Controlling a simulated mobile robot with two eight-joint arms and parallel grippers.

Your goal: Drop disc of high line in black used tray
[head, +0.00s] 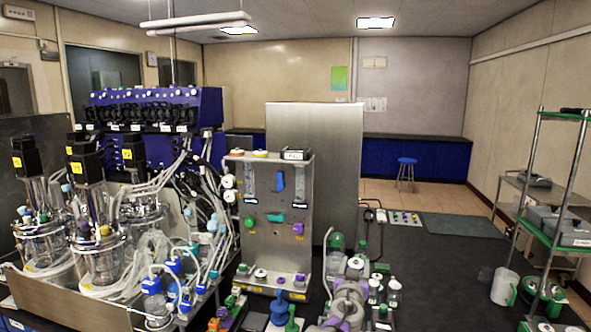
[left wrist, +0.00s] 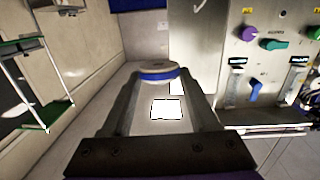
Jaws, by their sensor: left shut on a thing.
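My left gripper (left wrist: 160,80) is shut on a round white disc with a blue rim (left wrist: 159,73), held between the fingertips in the left wrist view. In the head view my left gripper (head: 354,270) is low, just right of the steel valve panel (head: 262,195), and the disc is too small there to make out clearly. The wrist view is upside down, with the panel's knobs at its right. I cannot pick out the black used tray with certainty in either view. My right gripper is not in view.
Glass bioreactors (head: 100,250) with tubing crowd the left. Small bottles (head: 393,292) stand close right of my gripper. A tall steel plate (head: 340,170) rises behind the panel. The dark bench right of the bottles looks clear. A green-shelved rack (head: 555,235) stands far right.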

